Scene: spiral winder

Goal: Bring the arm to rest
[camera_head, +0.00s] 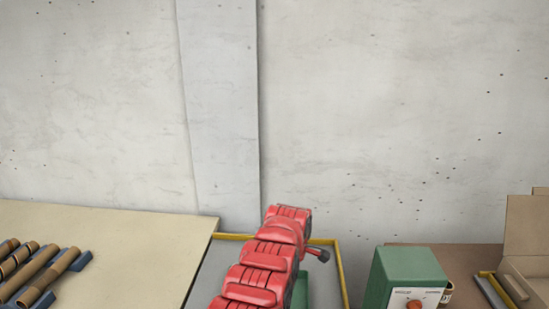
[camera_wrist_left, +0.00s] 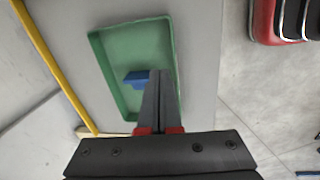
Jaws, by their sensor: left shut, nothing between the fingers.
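My left gripper (camera_wrist_left: 161,74) shows in the left wrist view with its two dark fingers together and nothing between them. It is over a green tray (camera_wrist_left: 107,72), which has a raised rim. A small blue piece (camera_wrist_left: 135,77) lies in the tray, just left of the fingertips in the picture. I cannot tell how high the fingertips are above it. In the head view a red segmented arm, which looks like mine, rises from the bottom middle and hides most of the green tray (camera_head: 301,290). My right gripper is in neither view.
A grey surface with a yellow edge (camera_head: 334,262) lies around the tray. A beige board (camera_head: 130,245) at left holds several brown tubes (camera_head: 40,272) and blue pieces. A green box with a red knob (camera_head: 409,275) and a cardboard box (camera_head: 527,235) stand at right. A concrete wall is behind.

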